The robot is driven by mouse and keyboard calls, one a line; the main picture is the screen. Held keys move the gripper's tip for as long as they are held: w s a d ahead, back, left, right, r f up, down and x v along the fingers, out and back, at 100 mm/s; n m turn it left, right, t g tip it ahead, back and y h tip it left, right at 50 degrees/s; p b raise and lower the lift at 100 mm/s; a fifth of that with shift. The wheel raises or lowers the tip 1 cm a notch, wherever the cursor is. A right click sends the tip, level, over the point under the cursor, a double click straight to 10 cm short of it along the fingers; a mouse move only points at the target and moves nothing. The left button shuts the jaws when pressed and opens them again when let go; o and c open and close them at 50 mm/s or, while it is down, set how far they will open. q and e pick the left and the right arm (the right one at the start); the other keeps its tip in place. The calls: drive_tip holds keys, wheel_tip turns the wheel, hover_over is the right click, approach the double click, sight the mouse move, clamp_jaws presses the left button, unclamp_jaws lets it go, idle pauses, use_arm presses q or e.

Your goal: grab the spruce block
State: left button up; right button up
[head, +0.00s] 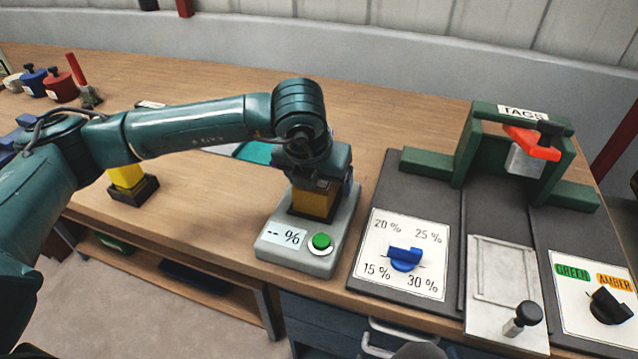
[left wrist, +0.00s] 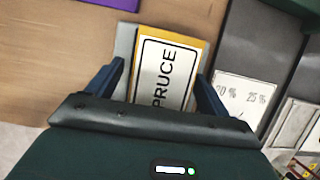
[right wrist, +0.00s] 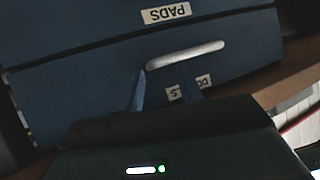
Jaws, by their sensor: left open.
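The spruce block (left wrist: 165,75) is yellow with a white label reading SPRUCE. It stands on the grey meter (head: 270,243), which has a "-- %" display and a green button. In the head view the block (head: 315,204) shows below my left gripper (head: 318,190), which partly hides its top. In the left wrist view my left gripper (left wrist: 160,92) is open, with one finger on each side of the block. I cannot tell whether the fingers touch it. My right gripper (right wrist: 163,90) has its fingers apart, near a pale drawer handle (right wrist: 186,54).
Another yellow block (head: 125,176) stands in a dark holder to the left. Right of the meter are a percent dial plate (head: 402,255), a green TAGS stand (head: 465,150) and a GREEN/AMBER dial panel (head: 590,290). Blue drawers (head: 340,325) lie below the bench front.

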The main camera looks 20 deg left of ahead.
use_arm(q)
drive_tip(key=shift+f, duration=0.1)
drive_tip(key=shift+c, duration=0.2)
idle(0.4)
drive_tip(key=c, duration=1.1)
